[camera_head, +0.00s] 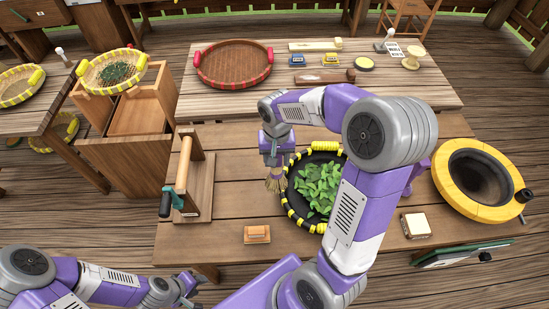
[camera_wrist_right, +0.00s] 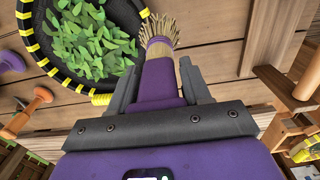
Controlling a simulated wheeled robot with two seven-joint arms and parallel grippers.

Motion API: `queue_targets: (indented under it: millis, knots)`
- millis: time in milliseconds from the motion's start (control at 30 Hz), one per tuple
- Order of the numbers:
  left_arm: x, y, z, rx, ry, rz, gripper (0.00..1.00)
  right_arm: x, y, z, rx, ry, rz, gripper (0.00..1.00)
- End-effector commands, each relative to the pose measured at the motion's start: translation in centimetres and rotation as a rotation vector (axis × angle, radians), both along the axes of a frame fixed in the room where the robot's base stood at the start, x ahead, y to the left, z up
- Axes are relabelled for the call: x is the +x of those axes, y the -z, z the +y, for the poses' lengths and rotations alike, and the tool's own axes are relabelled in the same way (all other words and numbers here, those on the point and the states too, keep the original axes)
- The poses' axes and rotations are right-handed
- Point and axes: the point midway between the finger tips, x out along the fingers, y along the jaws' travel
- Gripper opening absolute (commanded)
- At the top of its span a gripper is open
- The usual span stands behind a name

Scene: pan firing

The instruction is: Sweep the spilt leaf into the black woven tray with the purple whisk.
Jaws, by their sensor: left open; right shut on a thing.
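The black woven tray (camera_head: 293,213) with yellow bindings sits on the near wooden bench, holding a heap of green leaf (camera_head: 318,183). My arm hides part of its right side. My right gripper (camera_wrist_right: 158,72) is shut on the purple whisk (camera_wrist_right: 158,52). The whisk's straw bristles (camera_head: 276,184) point down at the tray's left rim; I cannot tell whether they touch it. In the wrist view the tray (camera_wrist_right: 32,42) lies left of the bristles. I cannot make out loose leaf outside the tray. My left gripper (camera_head: 190,288) is open and empty at the lower left, off the bench's front edge.
A wooden stand with a roller-like bar (camera_head: 184,164) is left of the tray. An orange block (camera_head: 257,234) lies in front, a pale block (camera_head: 415,225) at right. A yellow-rimmed pan (camera_head: 452,205) is far right. A red-handled basket (camera_head: 234,82) sits on the back table.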

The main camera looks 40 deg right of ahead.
Motion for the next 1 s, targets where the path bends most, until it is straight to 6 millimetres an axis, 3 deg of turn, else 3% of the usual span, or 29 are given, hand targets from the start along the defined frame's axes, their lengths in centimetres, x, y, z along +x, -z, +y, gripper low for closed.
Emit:
queue_targets:
  millis: [100,333,1000]
  knots:
    - [0.0,-1.3,0.0,0.000,0.000,0.000,0.43,0.0,-1.6,0.0,0.000,0.000,-0.001,0.00]
    - [0.0,-2.5,0.0,0.000,0.000,0.000,0.43,0.1,-3.1,0.0,0.000,-0.001,-0.001,0.00]
    - [0.0,-2.8,0.0,0.000,0.000,0.000,0.43,0.0,-3.4,0.0,-0.001,0.000,-0.001,0.00]
